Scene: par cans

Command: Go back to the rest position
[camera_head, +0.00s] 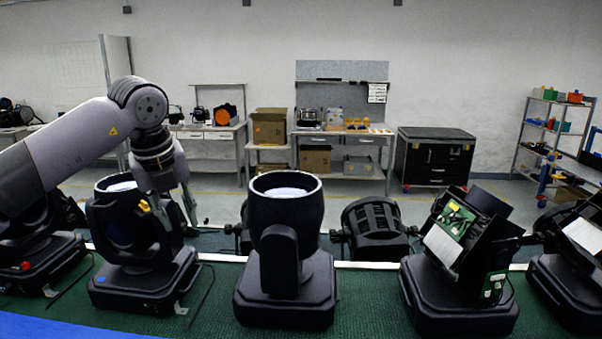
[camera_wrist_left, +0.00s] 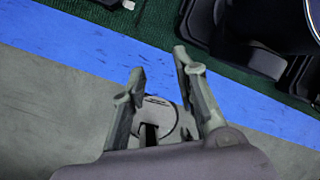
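My left arm comes in from the left and bends down at the wrist. My left gripper (camera_head: 170,212) hangs in front of or over a black par can (camera_head: 120,225) at the left; whether they touch, I cannot tell. In the left wrist view the two fingers of the left gripper (camera_wrist_left: 160,63) stand apart with nothing between them. Below them show grey floor and a blue strip (camera_wrist_left: 90,38). My right gripper is in neither view.
An upright par can (camera_head: 285,210) stands mid-row on the green mat (camera_head: 370,300). An opened lamp with circuit boards (camera_head: 455,265) stands to its right, another lamp (camera_head: 375,230) behind. A workbench (camera_head: 345,135), black case (camera_head: 435,160) and shelf (camera_head: 550,140) stand at the back.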

